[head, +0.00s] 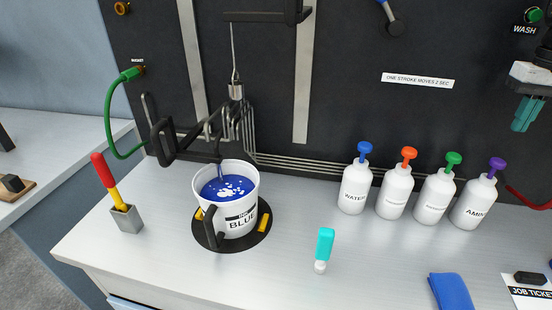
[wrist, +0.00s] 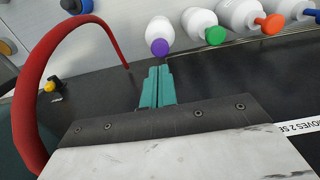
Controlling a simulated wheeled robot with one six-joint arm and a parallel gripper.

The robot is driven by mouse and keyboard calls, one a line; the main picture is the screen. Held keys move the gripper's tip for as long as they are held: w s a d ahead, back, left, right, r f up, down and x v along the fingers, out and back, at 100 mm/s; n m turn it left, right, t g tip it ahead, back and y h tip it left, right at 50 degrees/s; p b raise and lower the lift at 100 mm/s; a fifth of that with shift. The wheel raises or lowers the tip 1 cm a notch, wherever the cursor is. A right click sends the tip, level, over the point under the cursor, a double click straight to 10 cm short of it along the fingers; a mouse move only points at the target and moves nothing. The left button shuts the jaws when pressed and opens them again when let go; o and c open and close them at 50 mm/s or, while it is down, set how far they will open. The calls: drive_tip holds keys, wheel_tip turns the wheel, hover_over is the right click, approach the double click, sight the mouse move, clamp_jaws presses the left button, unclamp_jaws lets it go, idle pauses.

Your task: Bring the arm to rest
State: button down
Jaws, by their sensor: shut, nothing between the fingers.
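My gripper (head: 525,113) has teal fingers and is at the right edge of the head view, in front of the dark back panel and above the bench. In the wrist view my gripper (wrist: 157,88) has its two fingers together with nothing between them. Its fingertips point toward the purple-topped bottle (wrist: 160,38), which in the head view (head: 474,202) stands lower and to the left of the gripper. Most of my arm is out of the head view.
Several white pump bottles, including WATER (head: 355,188), stand along the back of the bench. A white bucket (head: 240,215) of blue liquid stands under a stirrer. A teal-handled tool (head: 325,246) and blue cloth (head: 451,291) are in front. A red hose (wrist: 28,90) arcs beside my gripper.

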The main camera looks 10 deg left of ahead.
drive_tip(key=s+a+f, duration=0.2)
drive_tip(key=s+a, duration=0.1)
drive_tip(key=s, duration=0.7)
drive_tip(key=s+a+f+t, duration=0.1)
drive_tip(key=s+a, duration=0.3)
drive_tip(key=s, duration=0.6)
drive_tip(key=s+a+f, duration=0.3)
drive_tip(key=s+a, duration=0.1)
drive_tip(key=s, duration=0.6)
drive_tip(key=shift+s+a+f, duration=0.25)
drive_tip(key=shift+f, duration=0.1)
drive_tip(key=shift+s, duration=0.1)
